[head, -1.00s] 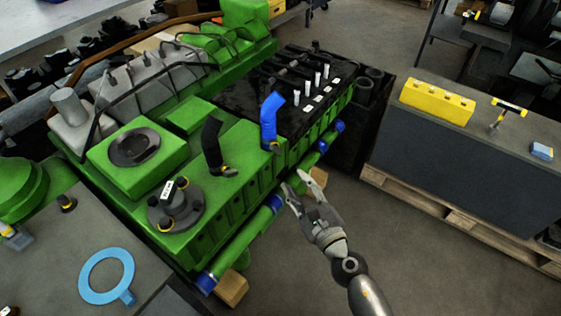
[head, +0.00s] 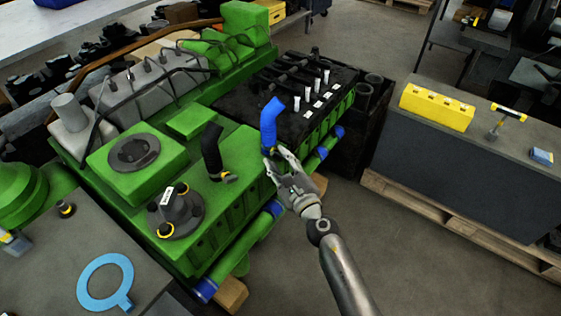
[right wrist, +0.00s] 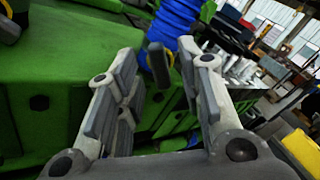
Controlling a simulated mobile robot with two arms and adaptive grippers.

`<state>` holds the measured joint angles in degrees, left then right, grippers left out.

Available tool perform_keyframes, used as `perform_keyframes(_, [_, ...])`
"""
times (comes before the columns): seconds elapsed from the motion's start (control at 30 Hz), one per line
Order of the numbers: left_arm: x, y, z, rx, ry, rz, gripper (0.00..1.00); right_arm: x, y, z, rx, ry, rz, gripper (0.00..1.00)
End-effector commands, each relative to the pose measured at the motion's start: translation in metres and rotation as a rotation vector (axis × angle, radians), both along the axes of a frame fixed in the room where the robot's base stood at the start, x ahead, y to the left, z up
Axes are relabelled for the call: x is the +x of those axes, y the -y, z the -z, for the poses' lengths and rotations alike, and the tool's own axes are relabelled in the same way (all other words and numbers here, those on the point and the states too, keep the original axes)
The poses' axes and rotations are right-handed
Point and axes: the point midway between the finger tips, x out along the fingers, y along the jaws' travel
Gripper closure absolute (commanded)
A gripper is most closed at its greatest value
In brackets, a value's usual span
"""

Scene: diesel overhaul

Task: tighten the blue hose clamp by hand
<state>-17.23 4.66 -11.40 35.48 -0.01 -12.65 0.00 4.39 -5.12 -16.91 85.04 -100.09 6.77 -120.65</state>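The blue hose (head: 271,120) stands on the right front part of the green engine (head: 215,150). Its clamp is at the hose's foot, largely hidden behind my right gripper (head: 276,157) in the head view. In the right wrist view the ribbed blue hose (right wrist: 176,24) rises at the top, and the clamp's dark, flat key (right wrist: 158,65) sticks out toward me. My right gripper (right wrist: 165,62) is open, with one finger on each side of the key. A gap shows on both sides. My left gripper is not in view.
A black hose (head: 212,148) with its own clamp (head: 229,175) stands left of the blue hose. A flanged dark part (head: 176,212) is at the engine's front.

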Motion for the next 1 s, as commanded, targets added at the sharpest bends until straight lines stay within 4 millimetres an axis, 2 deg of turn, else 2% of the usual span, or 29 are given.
perform_keyframes(0.1, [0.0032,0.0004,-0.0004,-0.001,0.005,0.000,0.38,-0.0001,0.0000,-0.0002,0.000,0.000,0.000,0.66])
perform_keyframes(0.37, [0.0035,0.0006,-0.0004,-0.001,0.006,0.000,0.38,-0.0003,0.0000,-0.0003,0.000,0.000,0.000,1.00])
perform_keyframes(0.73, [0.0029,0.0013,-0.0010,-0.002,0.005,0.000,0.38,-0.0005,-0.0002,-0.0002,0.029,-0.013,-0.001,1.00])
perform_keyframes(1.0, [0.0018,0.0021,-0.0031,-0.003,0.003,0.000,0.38,-0.0006,0.0004,0.0002,0.167,-0.077,-0.001,1.00])
